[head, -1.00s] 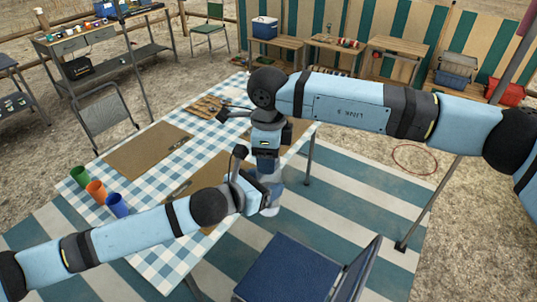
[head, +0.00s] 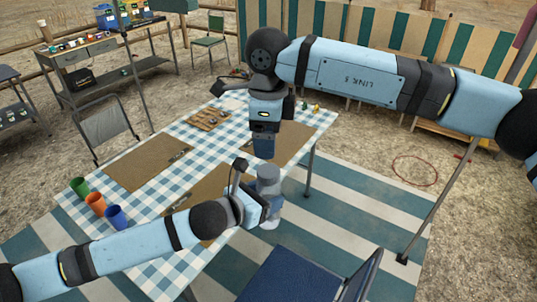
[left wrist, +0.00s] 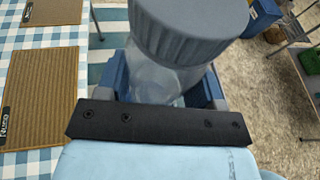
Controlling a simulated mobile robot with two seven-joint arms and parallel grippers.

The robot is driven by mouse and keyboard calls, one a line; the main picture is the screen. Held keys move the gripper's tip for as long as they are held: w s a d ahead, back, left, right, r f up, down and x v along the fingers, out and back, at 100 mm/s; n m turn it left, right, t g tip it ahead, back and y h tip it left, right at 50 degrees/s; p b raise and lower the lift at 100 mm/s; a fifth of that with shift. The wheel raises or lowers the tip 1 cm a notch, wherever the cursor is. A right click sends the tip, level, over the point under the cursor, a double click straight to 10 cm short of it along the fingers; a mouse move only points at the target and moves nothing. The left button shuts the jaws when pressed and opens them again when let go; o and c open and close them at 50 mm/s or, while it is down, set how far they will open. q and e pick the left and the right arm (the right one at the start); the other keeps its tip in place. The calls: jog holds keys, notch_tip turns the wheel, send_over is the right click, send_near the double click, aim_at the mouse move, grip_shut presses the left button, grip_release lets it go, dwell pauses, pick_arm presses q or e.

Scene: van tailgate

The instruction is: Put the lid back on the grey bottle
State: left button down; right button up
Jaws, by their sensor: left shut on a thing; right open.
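The grey bottle (head: 269,221) is upright in my left gripper (head: 264,203), just off the near edge of the table. In the left wrist view its clear body (left wrist: 160,78) stands between the fingers. The ribbed grey lid (head: 268,174) is on top of the bottle; it also shows large in the left wrist view (left wrist: 190,32). It looks level, but whether it is fully seated I cannot tell. My right gripper (head: 263,150) points down above the lid, open and empty, with a small gap between them.
The checkered table (head: 225,135) carries brown placemats (head: 147,163), a wooden board (head: 208,120) and green, orange and blue cups (head: 116,217). A blue chair (head: 290,275) stands close in front. A grey folding chair (head: 103,128) stands at the far side.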

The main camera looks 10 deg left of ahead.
jog(key=shift+r, duration=1.5)
